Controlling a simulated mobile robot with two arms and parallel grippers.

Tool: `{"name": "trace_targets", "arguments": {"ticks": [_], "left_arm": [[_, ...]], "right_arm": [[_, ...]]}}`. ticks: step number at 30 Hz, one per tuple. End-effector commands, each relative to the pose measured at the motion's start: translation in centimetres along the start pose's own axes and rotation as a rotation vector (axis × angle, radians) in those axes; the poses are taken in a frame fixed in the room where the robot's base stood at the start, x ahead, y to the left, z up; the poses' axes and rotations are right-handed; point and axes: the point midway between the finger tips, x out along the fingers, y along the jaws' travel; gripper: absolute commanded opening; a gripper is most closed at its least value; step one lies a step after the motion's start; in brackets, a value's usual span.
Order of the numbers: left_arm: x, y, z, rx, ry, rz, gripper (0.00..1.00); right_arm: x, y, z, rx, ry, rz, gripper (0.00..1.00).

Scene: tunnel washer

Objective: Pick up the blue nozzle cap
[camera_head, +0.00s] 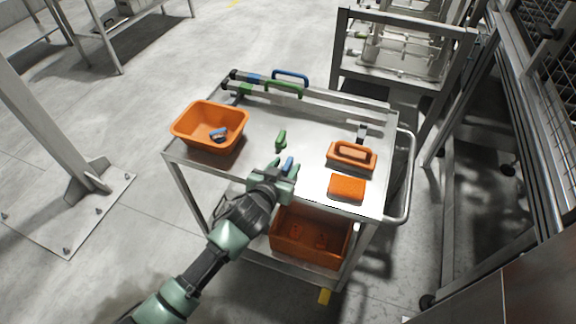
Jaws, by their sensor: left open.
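The blue nozzle cap (289,162) is a small blue piece on the top of the steel cart (250,147), right by the fingers of my left gripper (284,171). The gripper is open, with its fingers reaching toward the cap; I cannot tell whether they touch it. The gripper hides the cap's lower part. Another small blue item (218,134) lies with something dark inside the orange bin (196,142) at the left of the cart top. My right gripper is not in view.
A green piece (281,140) lies just beyond the cap. Blue and green handles (290,76) line the back edge. A larger orange bin (312,254) sits on the lower shelf.

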Motion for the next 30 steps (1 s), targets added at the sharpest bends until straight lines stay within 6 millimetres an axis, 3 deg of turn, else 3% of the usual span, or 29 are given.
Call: {"name": "trace_targets", "arguments": {"ticks": [5, 13, 18, 30], "left_arm": [[1.9, 0.0, 0.0, 0.001, 0.000, 0.000, 0.42], [2.2, 0.1, 0.0, 0.000, 0.000, 0.001, 0.42], [2.2, 0.1, 0.1, 0.000, 0.000, 0.001, 0.00], [2.1, 0.0, -0.2, 0.000, -0.001, 0.000, 0.00]], "right_arm": [[-0.1, -0.6, -0.1, 0.000, 0.001, -0.007, 0.58], [-0.1, -0.2, 0.0, -0.002, 0.000, -0.003, 0.58], [-0.1, 0.1, 0.1, -0.004, -0.001, 0.001, 0.58], [-0.1, 0.4, 0.0, -0.003, 0.000, 0.005, 0.58]]}}
